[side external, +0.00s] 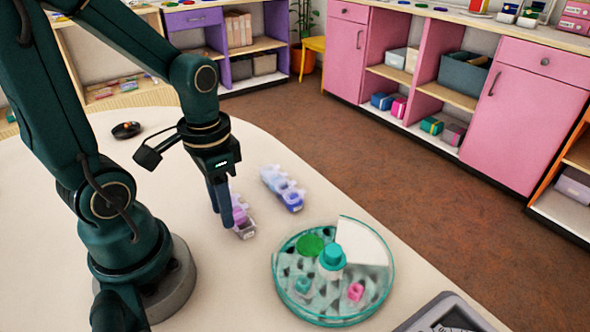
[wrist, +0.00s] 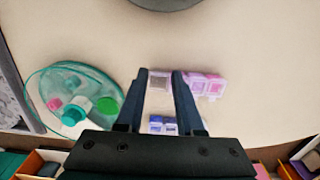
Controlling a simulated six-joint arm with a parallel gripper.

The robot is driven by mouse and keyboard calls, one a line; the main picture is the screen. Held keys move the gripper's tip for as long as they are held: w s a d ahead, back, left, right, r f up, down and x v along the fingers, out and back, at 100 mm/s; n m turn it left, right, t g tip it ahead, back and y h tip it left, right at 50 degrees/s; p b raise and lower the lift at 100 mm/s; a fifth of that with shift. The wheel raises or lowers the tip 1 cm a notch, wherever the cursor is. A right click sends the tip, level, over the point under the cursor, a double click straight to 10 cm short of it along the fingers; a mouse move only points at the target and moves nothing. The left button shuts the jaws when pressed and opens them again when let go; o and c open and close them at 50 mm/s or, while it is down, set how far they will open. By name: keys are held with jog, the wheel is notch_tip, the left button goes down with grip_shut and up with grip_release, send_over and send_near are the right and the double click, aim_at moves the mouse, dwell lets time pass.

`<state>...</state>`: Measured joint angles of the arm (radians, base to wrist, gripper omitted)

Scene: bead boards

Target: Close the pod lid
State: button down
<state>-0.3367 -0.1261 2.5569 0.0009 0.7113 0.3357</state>
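A row of small pods in purple and pink (side external: 242,218) lies on the table under my gripper; it also shows in the wrist view (wrist: 205,86). A second row, in lilac and blue (side external: 284,188), lies to its right, and its blue end (wrist: 162,125) shows between my fingers in the wrist view. Small pale lids stick up along both rows, but which are open is too small to tell. My gripper (side external: 224,222) points down at the purple row. In the wrist view its fingers (wrist: 160,74) are parted, with a greyish pod showing between the tips. Contact cannot be told.
A round clear teal tray (side external: 279,283) stands at the right, with a green disc, a teal-capped bottle and a pink piece. A grey tray (side external: 470,303) is at the front right. A small black dish (side external: 126,130) lies at the back left. The table behind the rows is clear.

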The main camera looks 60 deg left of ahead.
jog(key=shift+w, duration=0.1)
jog(key=g, duration=0.1)
jog(key=w+g, duration=0.1)
jog(key=g, duration=0.1)
jog(key=w+g, duration=0.1)
jog(key=g, duration=0.1)
jog(key=shift+w, duration=0.25)
jog(key=shift+w+f+g, duration=0.2)
jog(key=shift+w+g, duration=0.25)
jog(key=shift+g, duration=0.5)
jog(key=shift+w+f+g, duration=0.2)
jog(key=shift+w+g, duration=0.25)
jog(key=shift+g, duration=0.45)
jog(key=shift+w+f+g, duration=0.2)
jog(key=shift+w+g, duration=0.25)
jog(key=shift+g, duration=0.5)
jog(key=c, duration=0.9)
grip_release()
jog(key=shift+o, duration=0.2)
